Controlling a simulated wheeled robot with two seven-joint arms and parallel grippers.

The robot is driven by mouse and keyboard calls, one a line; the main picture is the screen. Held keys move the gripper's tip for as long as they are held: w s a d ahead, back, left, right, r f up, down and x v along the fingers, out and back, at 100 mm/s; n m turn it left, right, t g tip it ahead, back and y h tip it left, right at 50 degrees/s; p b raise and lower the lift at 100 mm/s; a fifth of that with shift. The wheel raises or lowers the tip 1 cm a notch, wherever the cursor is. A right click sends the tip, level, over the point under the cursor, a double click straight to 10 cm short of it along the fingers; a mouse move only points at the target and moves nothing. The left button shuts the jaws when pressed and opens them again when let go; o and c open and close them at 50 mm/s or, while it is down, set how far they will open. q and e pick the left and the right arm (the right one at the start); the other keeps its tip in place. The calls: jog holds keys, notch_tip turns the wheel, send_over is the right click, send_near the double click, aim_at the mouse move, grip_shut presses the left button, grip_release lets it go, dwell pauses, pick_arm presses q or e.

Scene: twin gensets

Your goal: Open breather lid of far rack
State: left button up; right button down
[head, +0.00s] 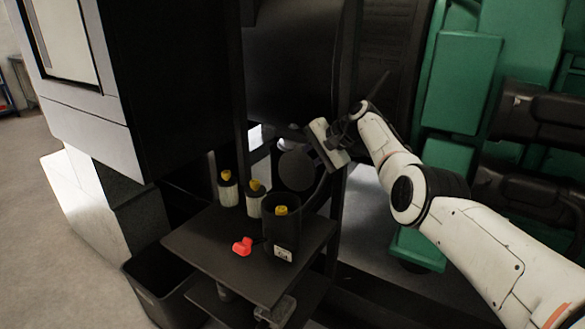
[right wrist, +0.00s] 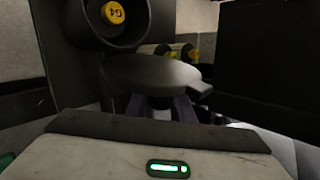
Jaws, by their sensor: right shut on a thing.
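My right gripper (head: 317,153) reaches in from the right, close against the lid. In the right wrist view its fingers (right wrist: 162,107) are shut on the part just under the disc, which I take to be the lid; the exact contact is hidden. My left gripper is not in view.
The black table (head: 215,251) carries a black cup (head: 282,238) with a yellow cap, two white cartridges (head: 228,192) with yellow tops and a red piece (head: 242,246). A black post (head: 345,100) stands beside my gripper. Green machinery (head: 460,85) is at right, a black bin (head: 150,290) below.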

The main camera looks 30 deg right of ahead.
jog(key=shift+r, duration=0.1)
jog(key=c, duration=1.6)
grip_release()
jog(key=shift+w, duration=0.1)
jog(key=shift+o, duration=0.2)
jog(key=v, duration=1)
jog(key=shift+d, duration=0.1)
